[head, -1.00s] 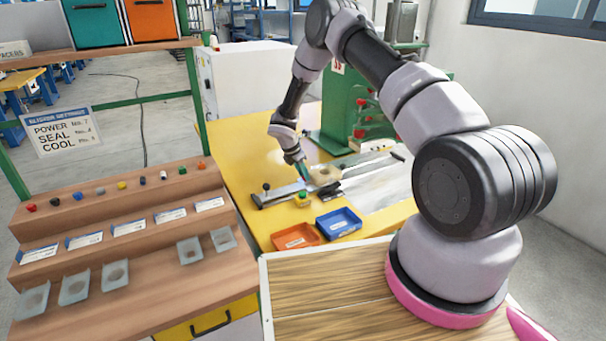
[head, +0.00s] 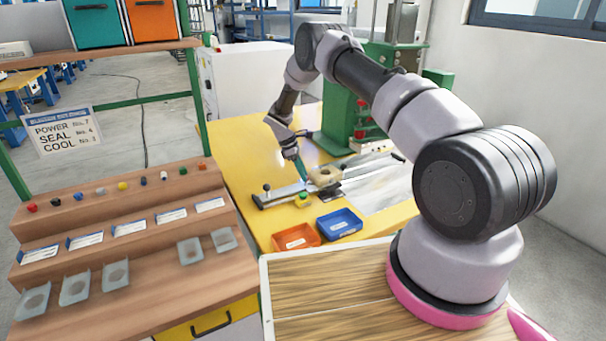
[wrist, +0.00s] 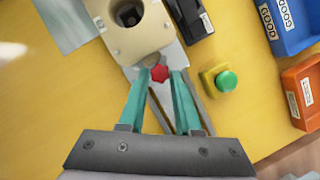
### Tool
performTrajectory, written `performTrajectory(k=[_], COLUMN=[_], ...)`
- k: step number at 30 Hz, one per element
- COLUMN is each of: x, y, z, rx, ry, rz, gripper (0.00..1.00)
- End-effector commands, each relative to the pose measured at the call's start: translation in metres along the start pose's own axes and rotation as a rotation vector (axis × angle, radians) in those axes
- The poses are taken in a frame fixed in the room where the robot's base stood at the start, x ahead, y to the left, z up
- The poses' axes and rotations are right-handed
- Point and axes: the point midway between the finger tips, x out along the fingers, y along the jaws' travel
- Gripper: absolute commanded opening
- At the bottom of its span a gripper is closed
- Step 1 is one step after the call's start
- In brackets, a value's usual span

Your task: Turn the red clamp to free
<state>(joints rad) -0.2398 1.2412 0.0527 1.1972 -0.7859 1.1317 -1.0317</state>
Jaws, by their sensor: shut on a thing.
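The red clamp (wrist: 160,73) is a small lobed red knob at the edge of a cream block (wrist: 138,35) with a round dark hole. In the wrist view my gripper (wrist: 162,76) has its two teal fingers on either side of the red clamp, shut on it. In the head view my gripper (head: 304,180) reaches down beside the cream block (head: 325,175); the red clamp is hidden there. I cannot tell which way the clamp is turned.
A green button on a yellow box (wrist: 226,81) stands right of the clamp. A black device (wrist: 184,18) is beside the block. Blue (head: 339,223) and orange (head: 296,237) bins sit at the table's front. A green press (head: 345,110) stands behind.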

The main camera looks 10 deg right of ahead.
Motion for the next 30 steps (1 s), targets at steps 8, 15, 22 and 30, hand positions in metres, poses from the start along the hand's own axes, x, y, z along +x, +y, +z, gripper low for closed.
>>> performTrajectory(k=[8,15,22,30], x=[0.0000,0.0002,0.0005,0.0008], y=[0.0042,0.0062,0.0080,0.0084], z=[0.0000,0.0007,0.0025,0.0027], rx=[0.243,0.446,0.604,0.716], ry=[0.001,0.001,0.001,0.001], rz=[-0.099,-0.184,-0.249,-0.296], gripper=[0.00,0.00,0.00,0.00])
